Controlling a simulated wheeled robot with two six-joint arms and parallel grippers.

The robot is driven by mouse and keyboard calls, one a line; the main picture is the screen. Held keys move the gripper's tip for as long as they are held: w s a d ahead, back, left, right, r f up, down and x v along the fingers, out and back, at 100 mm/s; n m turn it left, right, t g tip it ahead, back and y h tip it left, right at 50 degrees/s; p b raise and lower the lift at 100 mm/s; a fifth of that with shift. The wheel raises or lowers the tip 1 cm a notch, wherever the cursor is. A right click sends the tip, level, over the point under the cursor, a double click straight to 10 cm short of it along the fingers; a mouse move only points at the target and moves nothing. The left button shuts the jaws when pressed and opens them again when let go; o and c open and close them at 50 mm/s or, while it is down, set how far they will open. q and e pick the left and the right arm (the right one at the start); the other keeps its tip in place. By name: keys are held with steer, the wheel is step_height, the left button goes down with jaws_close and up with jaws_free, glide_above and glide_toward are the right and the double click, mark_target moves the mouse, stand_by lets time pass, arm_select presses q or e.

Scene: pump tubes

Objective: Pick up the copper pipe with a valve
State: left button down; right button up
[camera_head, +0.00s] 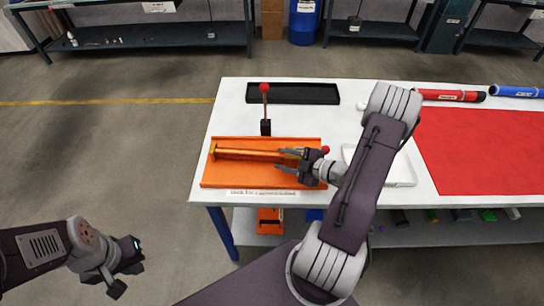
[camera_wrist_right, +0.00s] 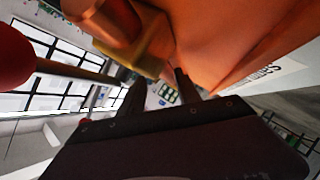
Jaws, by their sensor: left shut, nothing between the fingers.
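The copper pipe (camera_head: 245,153) lies lengthwise in an orange tray (camera_head: 225,178) on the white table. Its right end is near my right gripper (camera_head: 283,160), which is open with its fingers apart beside that end. In the right wrist view a brass fitting (camera_wrist_right: 150,48) on the pipe is close in front of the fingers (camera_wrist_right: 160,90). A red knob (camera_wrist_right: 12,55) on a rod is large at the left; it also shows beside the gripper in the head view (camera_head: 325,150). I cannot tell whether the fingers touch the pipe. My left gripper (camera_head: 126,266) is shut and empty, off the table at lower left.
An upright lever with a red ball (camera_head: 264,88) stands behind the orange tray. A black tray (camera_head: 300,93) is at the back. A white tray (camera_head: 402,170) is partly behind my right arm. A red mat (camera_head: 480,150), a red tube (camera_head: 445,95) and a blue tube (camera_head: 515,91) are at right.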

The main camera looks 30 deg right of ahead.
mark_target(273, 157)
steer(key=x, duration=0.4)
steer(key=shift+w+f, duration=0.15)
steer(key=shift+w, duration=0.05)
steer(key=shift+s, duration=0.1)
steer(key=shift+c, duration=1)
jaws_close()
